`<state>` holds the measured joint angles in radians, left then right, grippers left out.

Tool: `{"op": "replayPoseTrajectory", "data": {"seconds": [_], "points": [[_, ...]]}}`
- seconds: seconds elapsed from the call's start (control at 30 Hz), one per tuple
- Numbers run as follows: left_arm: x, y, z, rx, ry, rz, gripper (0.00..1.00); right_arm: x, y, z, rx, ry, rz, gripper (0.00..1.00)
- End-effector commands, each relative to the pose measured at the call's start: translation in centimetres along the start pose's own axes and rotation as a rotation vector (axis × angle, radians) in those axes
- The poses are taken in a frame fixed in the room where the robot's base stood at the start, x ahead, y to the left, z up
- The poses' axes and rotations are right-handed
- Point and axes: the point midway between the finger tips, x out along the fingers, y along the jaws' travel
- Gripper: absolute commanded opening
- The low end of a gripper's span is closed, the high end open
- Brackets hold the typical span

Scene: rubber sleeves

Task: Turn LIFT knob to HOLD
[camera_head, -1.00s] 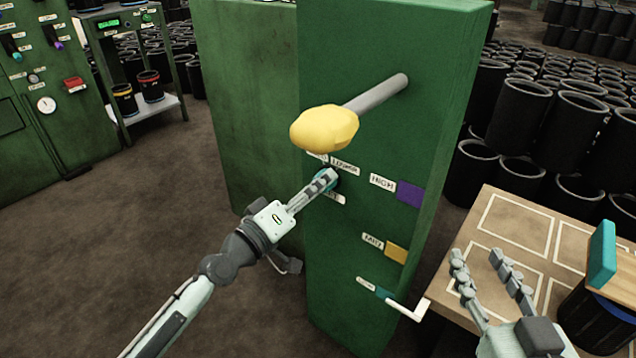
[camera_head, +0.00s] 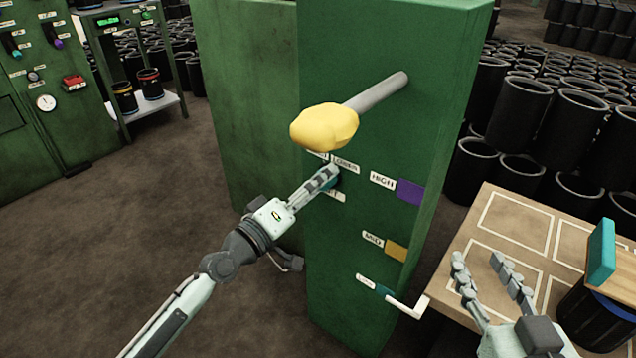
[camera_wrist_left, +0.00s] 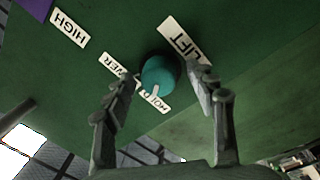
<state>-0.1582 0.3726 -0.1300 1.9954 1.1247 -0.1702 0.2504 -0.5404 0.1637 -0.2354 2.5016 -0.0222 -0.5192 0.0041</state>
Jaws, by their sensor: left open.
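The teal LIFT knob (camera_wrist_left: 158,75) is on the green panel, and its white mark points toward the HOLD label (camera_wrist_left: 154,100). The LIFT label (camera_wrist_left: 184,42) and LOWER label (camera_wrist_left: 118,68) sit around it. My left gripper (camera_wrist_left: 162,78) is open, with one finger on each side of the knob; I cannot tell whether either touches it. In the head view my left gripper (camera_head: 326,178) is at the panel and hides most of the knob (camera_head: 334,184). My right gripper (camera_head: 488,262) is open and empty in front of the wooden table.
A yellow knob (camera_head: 324,127) on a grey rod juts out just above my left gripper. The wooden table (camera_head: 500,215) stands right of the panel.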

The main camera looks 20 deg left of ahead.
Motion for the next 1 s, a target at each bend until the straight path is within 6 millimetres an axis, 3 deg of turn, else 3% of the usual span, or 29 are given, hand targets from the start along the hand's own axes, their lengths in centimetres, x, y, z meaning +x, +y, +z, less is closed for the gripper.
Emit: {"op": "replayPoseTrajectory", "data": {"seconds": [0.23, 0.73, 1.0], "points": [[-0.9, -0.1, 0.1, 0.003, -0.003, -0.002, 0.56, 0.0, 0.0, 0.1, -0.001, -0.002, 0.0, 0.4], [-10.0, -0.1, 0.2, 0.003, -0.006, -0.005, 0.56, 0.0, 0.0, 0.0, 0.0, -0.001, 0.0, 0.4], [-12.0, 0.0, 0.0, 0.001, -0.001, 0.0, 0.56, 0.0, 0.0, 0.0, 0.0, 0.0, 0.0, 0.4]]}}
